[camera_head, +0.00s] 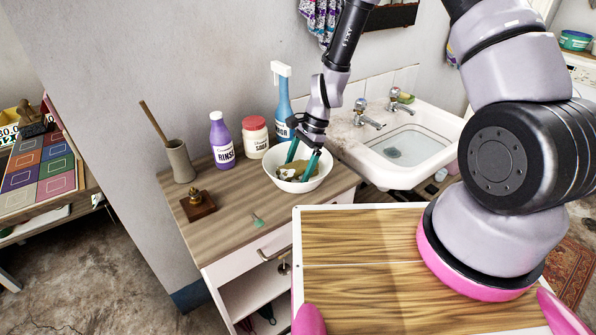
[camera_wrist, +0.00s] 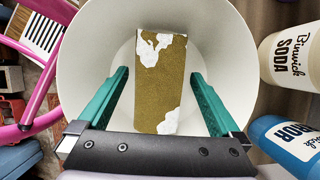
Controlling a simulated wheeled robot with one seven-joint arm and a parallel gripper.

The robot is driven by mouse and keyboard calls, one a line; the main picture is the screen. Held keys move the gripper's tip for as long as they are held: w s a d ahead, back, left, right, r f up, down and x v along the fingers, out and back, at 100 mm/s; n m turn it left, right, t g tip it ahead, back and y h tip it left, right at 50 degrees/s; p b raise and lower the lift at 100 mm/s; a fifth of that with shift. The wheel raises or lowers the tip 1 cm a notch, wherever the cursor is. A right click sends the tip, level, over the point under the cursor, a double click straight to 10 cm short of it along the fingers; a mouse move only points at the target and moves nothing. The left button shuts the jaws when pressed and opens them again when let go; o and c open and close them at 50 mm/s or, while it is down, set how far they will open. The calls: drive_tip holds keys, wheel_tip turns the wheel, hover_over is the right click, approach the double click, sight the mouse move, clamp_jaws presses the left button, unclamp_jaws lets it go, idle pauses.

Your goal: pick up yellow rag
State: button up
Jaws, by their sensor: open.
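A flat, oblong, olive-yellow piece with white patches, which I take for the yellow rag (camera_wrist: 163,85), lies inside a white bowl. The bowl (camera_head: 320,180) stands on the wooden cabinet top, and its pale inner wall (camera_wrist: 95,50) fills much of the wrist view. My gripper (camera_head: 297,170) points down into the bowl. Its two teal fingers (camera_wrist: 160,75) are open, one on each side of the rag, with gaps between. In the head view the fingers partly cover the rag.
Behind the bowl stand a blue spray bottle (camera_head: 282,105), a white soda jar (camera_head: 255,137) and a purple rinse bottle (camera_head: 221,140). A basin (camera_head: 410,145) lies right.

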drive_tip(key=shift+f, duration=0.15)
drive_tip(key=c, duration=1.5)
